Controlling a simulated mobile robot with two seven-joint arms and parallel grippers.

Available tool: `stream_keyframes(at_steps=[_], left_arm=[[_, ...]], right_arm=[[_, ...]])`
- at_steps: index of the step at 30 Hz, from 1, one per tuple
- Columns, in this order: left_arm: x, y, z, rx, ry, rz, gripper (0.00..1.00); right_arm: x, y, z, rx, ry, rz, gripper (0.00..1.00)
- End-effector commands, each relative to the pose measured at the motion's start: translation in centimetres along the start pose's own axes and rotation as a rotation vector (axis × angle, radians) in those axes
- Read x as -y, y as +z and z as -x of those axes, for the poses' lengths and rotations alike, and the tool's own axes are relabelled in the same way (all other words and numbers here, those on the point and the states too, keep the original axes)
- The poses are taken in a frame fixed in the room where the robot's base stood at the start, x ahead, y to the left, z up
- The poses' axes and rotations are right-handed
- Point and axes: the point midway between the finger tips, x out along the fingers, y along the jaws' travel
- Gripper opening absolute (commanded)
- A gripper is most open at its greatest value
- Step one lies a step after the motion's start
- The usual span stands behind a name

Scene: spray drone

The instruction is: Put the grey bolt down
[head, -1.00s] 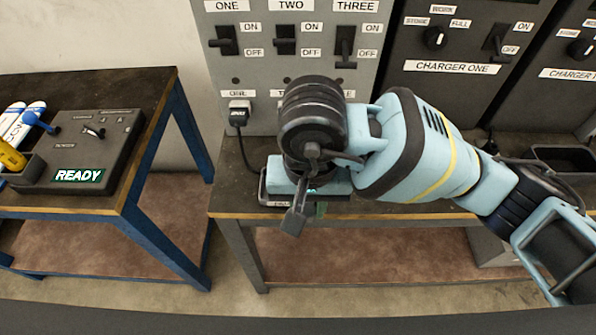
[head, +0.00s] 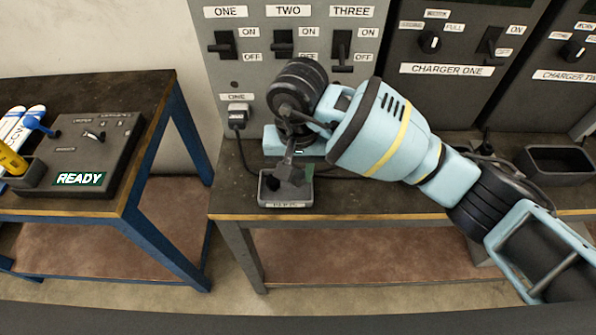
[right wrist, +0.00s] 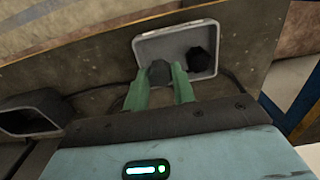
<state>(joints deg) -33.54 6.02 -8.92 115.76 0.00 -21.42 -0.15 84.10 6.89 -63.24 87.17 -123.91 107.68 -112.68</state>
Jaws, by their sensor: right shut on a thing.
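The grey bolt (right wrist: 159,73) is a small dark piece between the green fingertips of my right gripper (right wrist: 163,80) in the right wrist view. The gripper is shut on it. A small grey tray (right wrist: 145,48) lies at the fingertips, with the bolt over its near part. A second dark piece (right wrist: 198,60) sits in the tray beside the bolt. In the head view my right gripper (head: 290,172) points down at the tray (head: 285,202), which stands at the bench's front edge; the bolt is hidden there. I cannot tell whether the bolt touches the tray. My left gripper is out of view.
The tray is on a dark bench (head: 400,200) below a switch panel (head: 285,60). A plug with a cable (head: 238,116) is left of the arm. An open dark bin (head: 555,165) stands at the right. A blue-framed table (head: 130,190) with a READY console (head: 85,150) is at the left.

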Motion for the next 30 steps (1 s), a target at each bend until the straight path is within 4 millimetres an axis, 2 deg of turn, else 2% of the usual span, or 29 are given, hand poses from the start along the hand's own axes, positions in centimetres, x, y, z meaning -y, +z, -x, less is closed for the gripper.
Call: stream_keyframes(at_steps=[4, 17, 18, 19, 30], left_arm=[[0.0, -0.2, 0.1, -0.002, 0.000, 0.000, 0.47], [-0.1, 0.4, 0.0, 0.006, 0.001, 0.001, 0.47], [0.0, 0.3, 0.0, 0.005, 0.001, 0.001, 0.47], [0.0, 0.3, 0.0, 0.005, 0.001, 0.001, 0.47], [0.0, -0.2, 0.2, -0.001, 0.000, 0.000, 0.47]], right_arm=[[0.0, 0.0, -1.2, -0.002, -0.001, 0.000, 0.00], [0.0, -0.1, -1.8, -0.002, 0.000, -0.001, 0.00], [0.0, -0.1, -1.7, -0.002, -0.001, -0.001, 0.31], [0.0, -0.1, -1.6, -0.003, -0.001, -0.001, 0.35], [0.0, 0.0, -1.0, -0.003, -0.001, 0.000, 0.35]])
